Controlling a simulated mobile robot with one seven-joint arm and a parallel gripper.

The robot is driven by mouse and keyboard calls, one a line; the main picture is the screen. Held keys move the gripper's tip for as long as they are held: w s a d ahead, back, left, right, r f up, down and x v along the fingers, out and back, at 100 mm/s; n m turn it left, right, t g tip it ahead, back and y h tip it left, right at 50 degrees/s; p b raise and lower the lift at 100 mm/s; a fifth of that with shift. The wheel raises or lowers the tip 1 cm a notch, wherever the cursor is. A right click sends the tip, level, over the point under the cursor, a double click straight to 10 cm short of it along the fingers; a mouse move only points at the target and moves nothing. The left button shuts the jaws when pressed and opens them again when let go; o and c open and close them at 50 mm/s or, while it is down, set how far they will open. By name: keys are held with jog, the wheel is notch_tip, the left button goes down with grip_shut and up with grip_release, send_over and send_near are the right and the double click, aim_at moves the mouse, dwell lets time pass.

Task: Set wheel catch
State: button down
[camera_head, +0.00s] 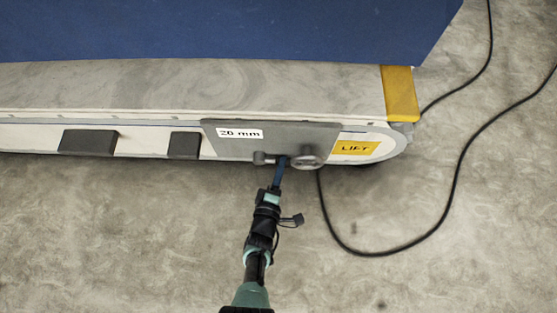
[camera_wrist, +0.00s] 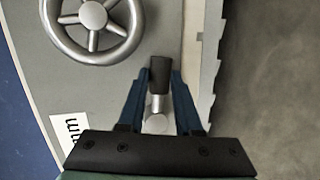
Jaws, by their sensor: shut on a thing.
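The wheel catch is a small lever with a black grip (camera_wrist: 160,68), a silver stem and a round silver base, mounted on the grey panel. In the head view a round grey piece (camera_head: 260,157) shows just left of my fingers; the grip is hidden there. My gripper (camera_head: 282,163) is at the panel's lower edge. In the wrist view my gripper (camera_wrist: 161,77) has its two blue fingers on either side of the black grip, shut on it. The spoked handwheel (camera_head: 307,158) is just right of my fingers; it also shows in the wrist view (camera_wrist: 93,16), apart from them.
The grey panel (camera_head: 290,134) bears a "20 mm" label (camera_head: 240,133). A yellow "LIFT" label (camera_head: 355,148) is to its right. Two dark blocks (camera_head: 88,142) sit along the edge at left. A black cable (camera_head: 450,190) loops over the floor at right. The floor in front is clear.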

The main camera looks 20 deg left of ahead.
jog(key=shift+r+n, duration=0.35)
jog(key=shift+n, duration=0.15)
jog(key=c, duration=0.6)
grip_release()
jog(key=p+v, duration=0.5)
jog(key=v, duration=0.8)
jog(key=shift+a+f, duration=0.1)
